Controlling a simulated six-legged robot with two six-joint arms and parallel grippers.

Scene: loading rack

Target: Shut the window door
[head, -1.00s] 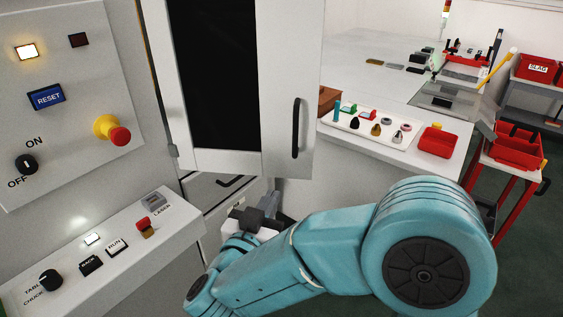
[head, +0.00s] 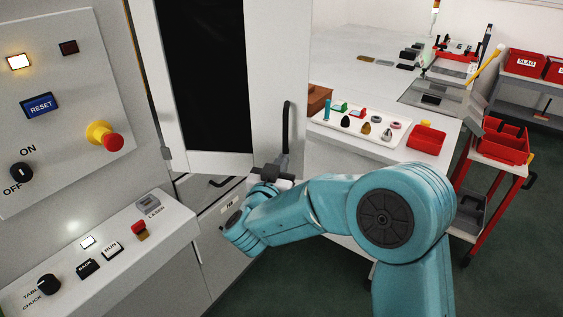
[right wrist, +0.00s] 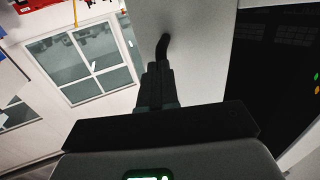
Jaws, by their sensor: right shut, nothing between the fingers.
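The window door (head: 268,75) is a white framed panel with a dark pane (head: 205,75). It stands open, swung out from the cabinet. Its black bar handle (head: 287,125) runs upright near the free edge. My right gripper (head: 282,162) is shut and empty, at the lower end of the handle. In the right wrist view the shut fingers (right wrist: 157,80) point at the handle (right wrist: 163,45), with its far end on the white door (right wrist: 190,25). They overlap the handle's near end there; I cannot tell whether they touch. My left gripper is not in view.
A control panel with a red emergency button (head: 112,142) and a console with switches (head: 110,250) stand at the left. A table with a white tray (head: 395,130) and a red bin (head: 426,138) is at the right, beside a red cart (head: 503,142).

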